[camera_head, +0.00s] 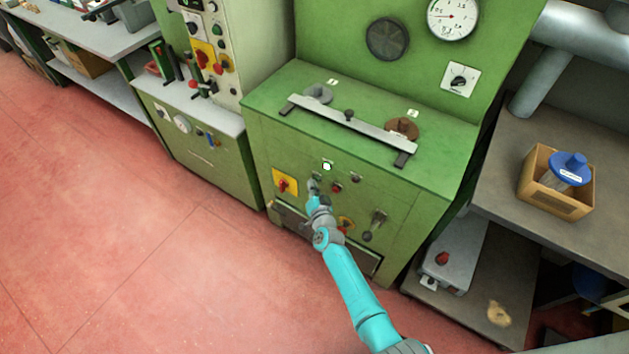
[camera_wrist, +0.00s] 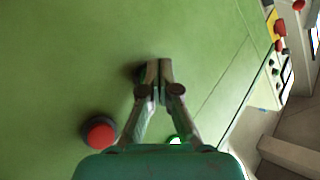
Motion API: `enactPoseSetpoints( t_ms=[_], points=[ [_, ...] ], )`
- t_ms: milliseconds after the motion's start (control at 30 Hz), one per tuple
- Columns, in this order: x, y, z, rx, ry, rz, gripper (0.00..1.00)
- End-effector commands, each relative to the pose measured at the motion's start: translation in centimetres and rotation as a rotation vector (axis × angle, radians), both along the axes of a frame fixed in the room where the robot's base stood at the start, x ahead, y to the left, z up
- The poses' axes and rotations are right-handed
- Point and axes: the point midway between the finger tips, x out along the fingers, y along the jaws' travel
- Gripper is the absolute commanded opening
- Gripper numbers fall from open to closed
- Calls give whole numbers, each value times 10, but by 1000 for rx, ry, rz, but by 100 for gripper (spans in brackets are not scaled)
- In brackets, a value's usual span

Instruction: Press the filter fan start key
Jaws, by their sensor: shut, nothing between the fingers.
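The green machine (camera_head: 365,205) has a front panel with small controls. A lit white-green lamp or button (camera_head: 327,166) and a red button (camera_head: 337,188) sit there. In the wrist view the red button (camera_wrist: 101,134) has a dark collar, and a bright spot (camera_wrist: 176,140) shows beside the right finger. My gripper (camera_head: 312,184) is shut and empty at the panel, left of the red button. In the wrist view its fingertips (camera_wrist: 159,66) cover part of a dark round control (camera_wrist: 139,73). I cannot read which control is the fan start key, nor tell whether the fingertips touch it.
A yellow plate with a red switch (camera_head: 285,184) is left of my gripper. A lever (camera_head: 378,218) and a dark knob (camera_head: 367,236) are lower right. A metal bar (camera_head: 345,124) lies on the machine's top. A shelf with a cardboard box (camera_head: 555,204) stands right. Red floor is open left.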

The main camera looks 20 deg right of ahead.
Motion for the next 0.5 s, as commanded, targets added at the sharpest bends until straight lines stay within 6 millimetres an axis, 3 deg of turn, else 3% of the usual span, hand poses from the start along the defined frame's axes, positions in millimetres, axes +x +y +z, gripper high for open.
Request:
enactPoseSetpoints(
  t_ms=[500],
  points=[
    [-9, 13, 0, 2, -1, 1, 0]
  ],
)
